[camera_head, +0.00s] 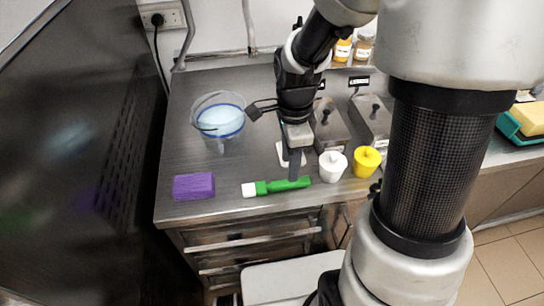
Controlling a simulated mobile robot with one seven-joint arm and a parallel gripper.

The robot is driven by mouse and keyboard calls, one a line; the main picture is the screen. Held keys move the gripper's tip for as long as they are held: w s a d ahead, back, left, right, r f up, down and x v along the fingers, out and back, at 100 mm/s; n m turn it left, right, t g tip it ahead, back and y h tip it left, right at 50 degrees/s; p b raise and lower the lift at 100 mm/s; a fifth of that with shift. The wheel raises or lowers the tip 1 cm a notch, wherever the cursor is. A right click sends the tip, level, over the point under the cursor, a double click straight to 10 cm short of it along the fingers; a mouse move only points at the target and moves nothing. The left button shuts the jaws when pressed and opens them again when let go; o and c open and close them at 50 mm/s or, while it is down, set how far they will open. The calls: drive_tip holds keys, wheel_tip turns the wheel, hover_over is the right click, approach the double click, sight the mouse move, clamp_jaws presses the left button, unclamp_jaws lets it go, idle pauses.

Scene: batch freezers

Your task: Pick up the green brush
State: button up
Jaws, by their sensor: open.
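The green brush (290,184) lies on the steel counter (250,164) near its front edge. It has a white end on the left and a green handle to the right. My gripper (295,172) points down just above the right half of the brush. Its fingers overlap the handle in the picture, and I cannot tell whether they touch it. My gripper is open and the brush rests on the counter.
A purple block (194,186) lies to the left. A clear bucket of bluish liquid (219,122) stands behind it. A white pot (333,167) and a yellow pot (366,162) stand close right of the brush. Metal lidded containers (330,128) are behind.

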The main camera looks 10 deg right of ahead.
sight(277, 186)
drive_tip(key=f, duration=0.7)
drive_tip(key=shift+w+f, duration=0.25)
clamp_jaws()
